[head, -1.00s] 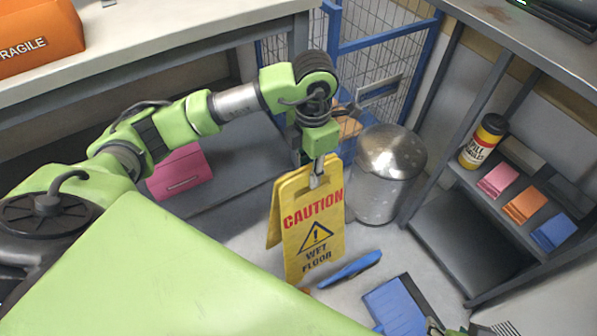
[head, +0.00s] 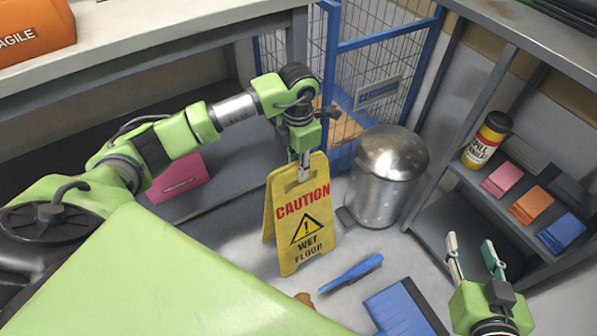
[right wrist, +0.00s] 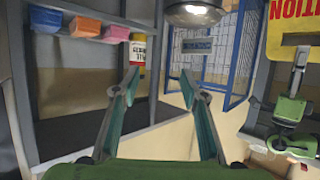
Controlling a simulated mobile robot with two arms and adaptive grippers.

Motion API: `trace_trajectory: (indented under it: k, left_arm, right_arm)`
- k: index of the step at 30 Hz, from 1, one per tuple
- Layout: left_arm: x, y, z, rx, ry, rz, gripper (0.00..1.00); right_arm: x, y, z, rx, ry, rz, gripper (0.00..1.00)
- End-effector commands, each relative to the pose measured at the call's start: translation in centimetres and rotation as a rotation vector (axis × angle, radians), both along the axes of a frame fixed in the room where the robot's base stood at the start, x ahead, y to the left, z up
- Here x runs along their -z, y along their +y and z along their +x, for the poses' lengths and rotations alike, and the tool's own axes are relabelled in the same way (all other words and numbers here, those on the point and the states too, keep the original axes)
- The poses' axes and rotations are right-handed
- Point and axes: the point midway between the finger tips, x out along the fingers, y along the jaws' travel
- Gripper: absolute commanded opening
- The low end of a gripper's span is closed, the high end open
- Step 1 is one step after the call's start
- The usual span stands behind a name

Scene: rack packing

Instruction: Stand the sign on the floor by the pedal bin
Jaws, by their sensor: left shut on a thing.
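The yellow caution sign (head: 301,235) stands upright and spread as an A-frame in the head view. My left gripper (head: 303,168) is shut on its top edge. Whether its feet touch the floor I cannot tell. The round metal pedal bin (head: 385,180) is just right of the sign, with a visible gap between them; its pedal faces the sign. In the right wrist view the sign (right wrist: 290,38) is at the upper right and the bin (right wrist: 196,14) at the top, both cut off. My right gripper (head: 470,245) is open and empty, beside the shelf; its fingers also show in that view (right wrist: 160,80).
A blue brush-like object (head: 352,272), a brown item (head: 305,298) and a blue folder-like object (head: 400,310) lie on the floor. A blue wire cage (head: 385,50) stands behind the bin. A grey shelf (head: 455,165) with coloured boxes is at right. A pink box (head: 178,178) sits left.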

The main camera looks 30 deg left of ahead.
Motion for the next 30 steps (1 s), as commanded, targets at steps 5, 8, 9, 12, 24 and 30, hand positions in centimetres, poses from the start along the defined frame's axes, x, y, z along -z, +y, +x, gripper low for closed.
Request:
trace_trajectory:
  k: [5, 8, 9, 12, 24, 30]
  left_arm:
    - [1.5, 0.0, 0.1, -0.001, -0.002, -0.001, 0.0]
    - [1.8, -0.1, 0.1, -0.001, -0.002, -0.001, 0.0]
    - [1.9, -0.1, 0.1, 0.0, -0.003, -0.002, 0.0]
    - [1.9, -0.1, 0.1, 0.0, -0.003, -0.001, 0.0]
    - [2.2, 0.0, 0.0, 0.0, 0.001, 0.001, 0.34]
    - [2.2, 0.0, 0.0, 0.0, 0.001, 0.001, 0.4]
  right_arm:
    - [-2.5, 0.7, 1.2, -0.008, -0.126, 0.03, 0.4]
    - [-3.3, 0.8, 1.5, -0.011, -0.162, 0.04, 0.4]
    - [-3.5, 0.9, 1.5, -0.011, -0.169, 0.041, 0.4]
    - [-3.6, 0.9, 1.6, -0.011, -0.174, 0.042, 0.4]
    - [-4.0, 0.9, 1.7, -0.012, -0.194, 0.047, 0.4]
    - [-4.0, 0.9, 1.7, -0.011, -0.192, 0.046, 0.4]
